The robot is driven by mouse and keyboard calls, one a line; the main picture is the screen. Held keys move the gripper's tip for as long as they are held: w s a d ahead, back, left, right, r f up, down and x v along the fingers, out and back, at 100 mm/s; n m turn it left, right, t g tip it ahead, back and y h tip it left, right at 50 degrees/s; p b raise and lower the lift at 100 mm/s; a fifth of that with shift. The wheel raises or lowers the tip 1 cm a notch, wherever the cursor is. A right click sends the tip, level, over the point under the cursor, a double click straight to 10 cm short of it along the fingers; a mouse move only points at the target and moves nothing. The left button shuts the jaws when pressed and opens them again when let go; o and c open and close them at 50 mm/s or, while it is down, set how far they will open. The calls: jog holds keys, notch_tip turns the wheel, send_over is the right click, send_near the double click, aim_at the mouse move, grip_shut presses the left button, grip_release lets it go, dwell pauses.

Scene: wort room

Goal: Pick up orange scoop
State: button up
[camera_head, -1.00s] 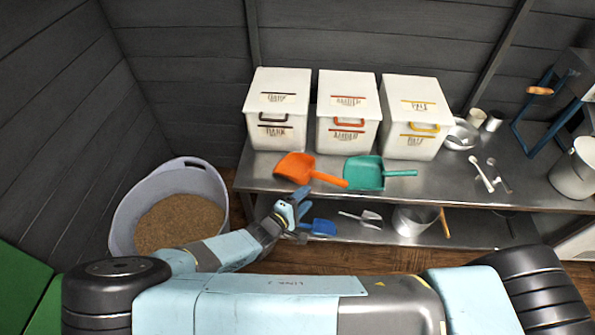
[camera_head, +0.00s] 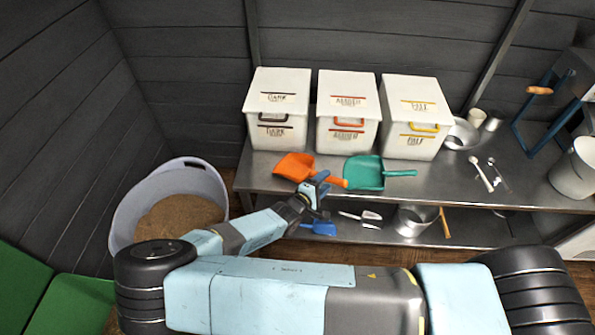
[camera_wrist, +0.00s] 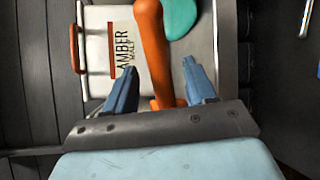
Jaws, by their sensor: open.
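The orange scoop (camera_head: 296,167) lies on the metal bench top in front of the white bins, its handle pointing right. My gripper (camera_head: 318,187) is at the bench's front edge, by the scoop's handle, and hides part of it. The fingers are open and apart; whether either touches the handle cannot be told.
A teal scoop (camera_head: 365,173) lies just right of the orange one. Three labelled white bins (camera_head: 347,105) stand behind. The lower shelf holds a blue scoop (camera_head: 322,228) and a metal pot (camera_head: 412,221). A grey tub of grain (camera_head: 128,205) stands at left.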

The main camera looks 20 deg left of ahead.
jog(key=shift+x, duration=1.4)
grip_shut()
